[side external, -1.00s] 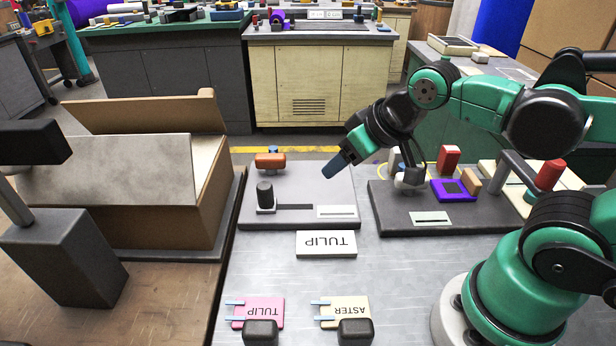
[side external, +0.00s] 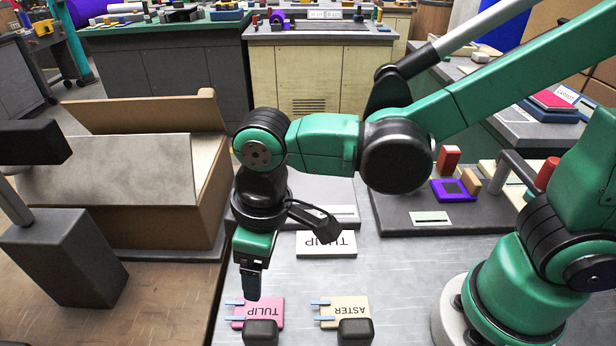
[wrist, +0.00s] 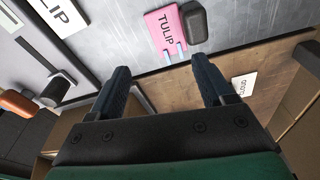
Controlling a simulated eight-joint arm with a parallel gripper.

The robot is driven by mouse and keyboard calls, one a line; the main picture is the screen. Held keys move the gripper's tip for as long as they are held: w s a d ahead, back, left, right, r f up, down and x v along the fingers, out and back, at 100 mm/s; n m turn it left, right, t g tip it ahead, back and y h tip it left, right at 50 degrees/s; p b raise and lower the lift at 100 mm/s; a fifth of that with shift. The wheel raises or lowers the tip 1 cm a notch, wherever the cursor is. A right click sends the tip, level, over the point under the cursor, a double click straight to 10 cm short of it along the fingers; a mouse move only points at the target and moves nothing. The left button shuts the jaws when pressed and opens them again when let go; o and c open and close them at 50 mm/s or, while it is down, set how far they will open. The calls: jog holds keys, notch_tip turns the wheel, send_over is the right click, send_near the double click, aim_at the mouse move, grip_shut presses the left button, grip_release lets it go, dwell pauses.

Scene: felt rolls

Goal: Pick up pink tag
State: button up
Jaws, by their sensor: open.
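The pink tag (side external: 266,308), lettered TULIP, lies flat on the grey metal table near its front left edge. Two light blue prongs stick out from its left side, and a dark block (side external: 261,332) sits against its near edge. In the wrist view the pink tag (wrist: 168,32) shows ahead of my fingers, near the top. My gripper (side external: 250,284) points down just above and left of the tag, apart from it. In the wrist view my gripper (wrist: 160,75) has its two dark fingers spread with nothing between them.
A cream ASTER tag (side external: 345,308) with its own dark block (side external: 355,331) lies to the right. A white TULIP card (side external: 340,248) lies behind. An open cardboard box (side external: 210,195) stands at the left. The table between the tags and card is clear.

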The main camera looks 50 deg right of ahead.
aim_at(254, 328)
jog(key=shift+n+g+h, duration=0.4)
jog(key=shift+n+g, duration=0.2)
jog(key=shift+n, duration=0.3)
jog(key=a, duration=0.1)
jog(key=s+a+f, duration=0.2)
jog(key=a, duration=0.1)
jog(key=shift+s+f, duration=0.15)
jog(key=shift+f, duration=2.85)
jog(key=shift+c, duration=0.2)
grip_shut()
